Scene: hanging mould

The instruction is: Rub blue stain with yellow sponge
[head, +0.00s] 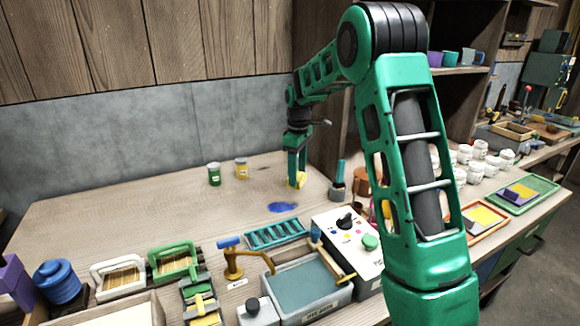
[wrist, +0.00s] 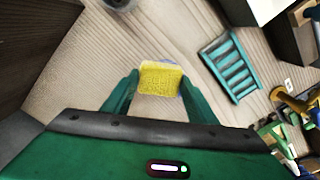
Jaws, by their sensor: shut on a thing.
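The yellow sponge (wrist: 160,78) is between the two green fingers of my gripper (wrist: 155,95) in the wrist view, and the fingers are shut on it. In the head view my gripper (head: 297,180) points down over the wooden bench, with the sponge (head: 299,179) at its tips. The blue stain (head: 283,207) is a flat dark-blue patch on the bench, just in front of and left of the sponge. In the wrist view only a bluish sliver shows at the sponge's edge. I cannot tell whether the sponge touches the bench.
A green jar (head: 214,174) and a yellow jar (head: 241,168) stand behind on the left. A green slatted rack (head: 275,234), a tray of blue-grey liquid (head: 302,287) and a white control box (head: 347,236) stand in front.

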